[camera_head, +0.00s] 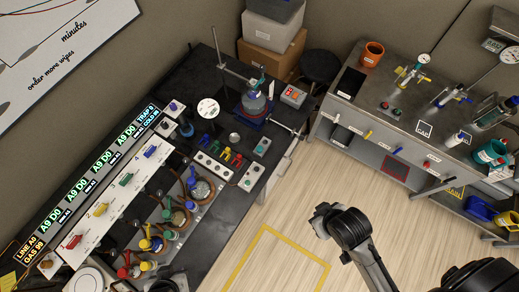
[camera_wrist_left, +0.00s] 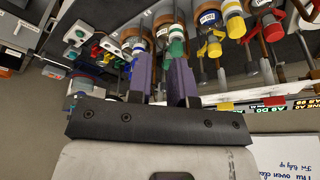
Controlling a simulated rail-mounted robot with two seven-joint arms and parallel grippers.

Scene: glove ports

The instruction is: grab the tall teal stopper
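A teal-green stopper (camera_head: 192,181) stands in the row of coloured stoppers along the front of the dark bench. A tall teal piece with a pale label (camera_wrist_left: 176,42) shows in the left wrist view, beyond the finger gap and partly covered by a finger. My left gripper (camera_wrist_left: 163,65) has two purple fingers spread apart, with nothing seen between them. It faces the row from a short distance, and its view is upside down. I cannot clearly make it out in the head view.
Blue, yellow and red stoppers (camera_head: 123,271) crowd the same row. A white valve panel (camera_head: 110,205) and lit display stand behind it. Small coloured clamps (camera_head: 225,155) and a flask (camera_head: 255,102) sit farther along. The wood floor (camera_head: 270,240) is mostly clear.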

